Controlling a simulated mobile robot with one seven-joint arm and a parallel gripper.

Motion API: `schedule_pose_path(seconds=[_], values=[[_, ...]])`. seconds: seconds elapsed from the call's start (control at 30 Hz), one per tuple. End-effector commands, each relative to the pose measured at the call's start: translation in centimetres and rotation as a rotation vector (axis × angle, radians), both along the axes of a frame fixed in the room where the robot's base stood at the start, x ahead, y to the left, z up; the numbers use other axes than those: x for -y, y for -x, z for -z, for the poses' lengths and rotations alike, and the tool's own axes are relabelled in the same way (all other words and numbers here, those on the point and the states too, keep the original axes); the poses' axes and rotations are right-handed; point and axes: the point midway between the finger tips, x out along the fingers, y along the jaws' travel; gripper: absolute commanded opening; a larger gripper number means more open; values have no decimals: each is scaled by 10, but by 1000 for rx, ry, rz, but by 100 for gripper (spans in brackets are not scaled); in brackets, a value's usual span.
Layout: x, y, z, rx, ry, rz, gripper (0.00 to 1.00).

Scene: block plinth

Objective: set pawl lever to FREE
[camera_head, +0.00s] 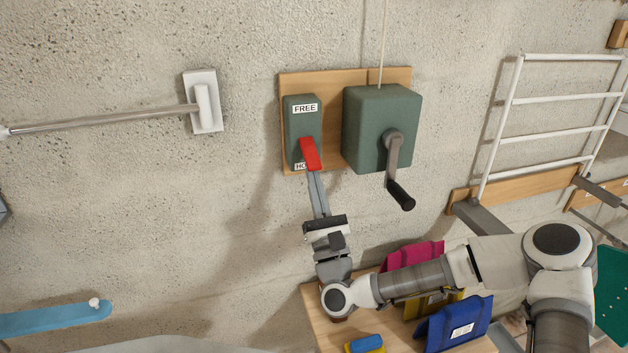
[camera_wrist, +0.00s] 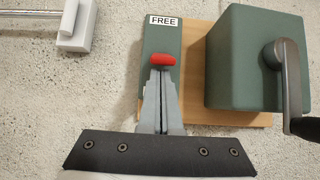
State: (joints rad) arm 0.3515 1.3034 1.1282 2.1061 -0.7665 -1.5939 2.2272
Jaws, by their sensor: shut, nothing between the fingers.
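The red pawl lever (camera_head: 310,154) is on a narrow green box (camera_head: 293,127) on a wooden wall board. The FREE label (camera_head: 305,108) is at the top of the box and a partly hidden label starting "HO" is at the bottom. The lever points down, toward the lower label. My gripper (camera_head: 316,176) is shut and empty, with its fingertips at the lever's lower end. In the wrist view the fingertips (camera_wrist: 162,72) lie just below the red lever end (camera_wrist: 164,59); whether they touch it I cannot tell.
A green winch box (camera_head: 378,122) with a crank handle (camera_head: 398,170) and a cord is right of the lever. A metal rail (camera_head: 110,120) is at the left and a white rack (camera_head: 550,97) at the right. Colored folders (camera_head: 455,322) sit below on a wooden surface.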

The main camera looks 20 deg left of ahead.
Motion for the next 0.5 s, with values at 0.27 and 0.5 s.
schedule_pose_path(seconds=[0.27, 0.5], values=[[2, 2, -5, -43, 25, 0, 0], [3, 4, -8, -72, 43, 0, 0]])
